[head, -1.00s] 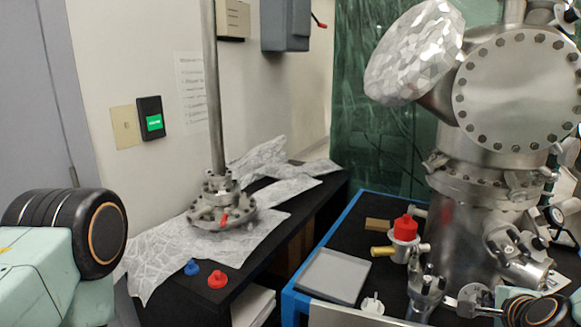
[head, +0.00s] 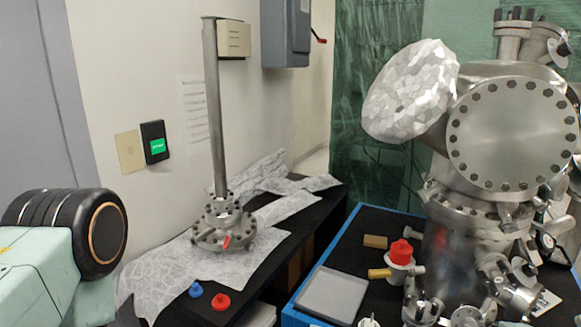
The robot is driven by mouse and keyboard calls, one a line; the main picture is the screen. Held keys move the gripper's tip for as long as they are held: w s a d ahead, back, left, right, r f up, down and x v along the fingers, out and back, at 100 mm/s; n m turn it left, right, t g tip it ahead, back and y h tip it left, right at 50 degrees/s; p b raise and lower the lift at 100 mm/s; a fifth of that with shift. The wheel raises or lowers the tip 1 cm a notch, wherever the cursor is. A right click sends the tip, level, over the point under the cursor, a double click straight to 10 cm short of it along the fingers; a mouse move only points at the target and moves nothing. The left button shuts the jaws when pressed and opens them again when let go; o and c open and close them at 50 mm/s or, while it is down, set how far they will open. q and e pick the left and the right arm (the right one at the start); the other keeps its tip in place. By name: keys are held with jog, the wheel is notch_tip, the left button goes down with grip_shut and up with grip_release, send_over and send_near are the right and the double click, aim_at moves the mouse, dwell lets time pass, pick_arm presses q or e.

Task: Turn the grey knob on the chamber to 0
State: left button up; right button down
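The steel vacuum chamber (head: 512,135) stands at the right on a blue-edged black bench, with a large bolted round flange facing me. Several small valves and fittings (head: 510,285) sit on its lower body. I cannot tell which of them is the grey knob, and no 0 mark is readable. A foil-wrapped part (head: 412,90) sticks out at the chamber's upper left. A mint-green link and black joint of my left arm show at the left edge. Neither of my grippers is in view.
A red-capped valve (head: 401,254) and a flat grey tray (head: 333,294) are on the blue-edged bench (head: 322,262). A tall pipe on a flange (head: 222,232) stands on foil on the left black bench, near blue (head: 196,289) and red (head: 221,302) caps. A gap separates the benches.

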aim_at(469, 325)
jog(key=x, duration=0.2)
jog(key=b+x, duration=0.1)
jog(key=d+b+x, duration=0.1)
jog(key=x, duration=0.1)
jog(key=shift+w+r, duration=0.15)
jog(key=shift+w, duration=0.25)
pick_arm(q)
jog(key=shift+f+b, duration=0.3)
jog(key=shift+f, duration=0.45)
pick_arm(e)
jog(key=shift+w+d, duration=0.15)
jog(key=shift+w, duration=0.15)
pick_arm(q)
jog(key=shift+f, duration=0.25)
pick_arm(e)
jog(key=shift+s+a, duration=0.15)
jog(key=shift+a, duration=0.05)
